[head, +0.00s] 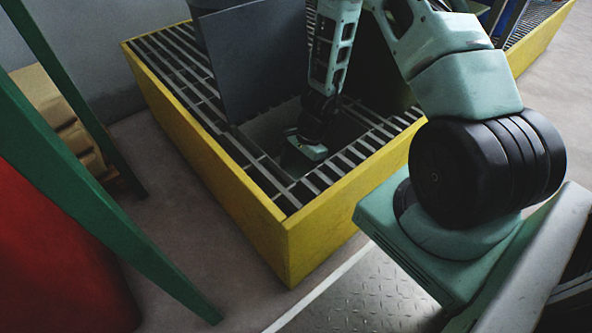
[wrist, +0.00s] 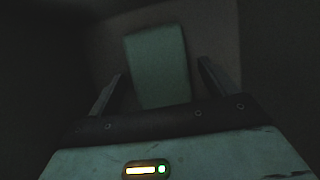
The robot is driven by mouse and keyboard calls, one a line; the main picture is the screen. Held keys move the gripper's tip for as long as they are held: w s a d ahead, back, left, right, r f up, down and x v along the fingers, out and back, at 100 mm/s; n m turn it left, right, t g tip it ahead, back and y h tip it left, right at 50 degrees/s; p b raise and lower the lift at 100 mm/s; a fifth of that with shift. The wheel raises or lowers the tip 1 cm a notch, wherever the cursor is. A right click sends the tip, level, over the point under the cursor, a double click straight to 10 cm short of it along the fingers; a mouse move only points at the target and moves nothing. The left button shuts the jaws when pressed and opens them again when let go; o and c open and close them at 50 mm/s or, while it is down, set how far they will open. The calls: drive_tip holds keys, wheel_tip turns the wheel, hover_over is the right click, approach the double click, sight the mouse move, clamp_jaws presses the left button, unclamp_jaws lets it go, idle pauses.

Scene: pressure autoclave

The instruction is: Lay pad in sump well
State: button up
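The sump well (head: 262,128) is a dark square opening in the grating, and my arm reaches down into it. The pad is a dull green rectangular slab (wrist: 157,62) in the dim wrist view. It lies between and beyond the fingers of my gripper (wrist: 161,70). The fingers are spread, with narrow gaps seen on both sides of the pad. In the head view the pale green gripper housing (head: 312,151) is low in the well opening. The fingertips and the pad cannot be made out clearly there. Whether the pad touches the well floor is too dark to tell.
A yellow-walled sump (head: 210,170) with bar grating (head: 180,68) surrounds the well. A dark upright panel (head: 258,60) stands at the well's back left. A green frame post (head: 100,190) and a red object (head: 55,250) are at the left. Floor between is clear.

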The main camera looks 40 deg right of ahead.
drive_tip(key=shift+r, duration=0.1)
drive_tip(key=p+v, duration=0.7)
drive_tip(key=v, duration=0.5)
drive_tip(key=s+a+r+n+g, duration=0.1)
drive_tip(key=s+a+r+n, duration=0.1)
drive_tip(key=a+r+n, duration=1)
drive_tip(key=s+a+r+n+t+h, duration=0.1)
drive_tip(key=s+a+r+n+h, duration=0.2)
drive_tip(key=s+a+r+n, duration=0.9)
drive_tip(key=shift+s+a+r+n+h, duration=0.35)
drive_tip(key=shift+s+r+n, duration=0.35)
drive_tip(key=shift+s, duration=1.35)
drive_tip(key=shift+d, duration=0.1)
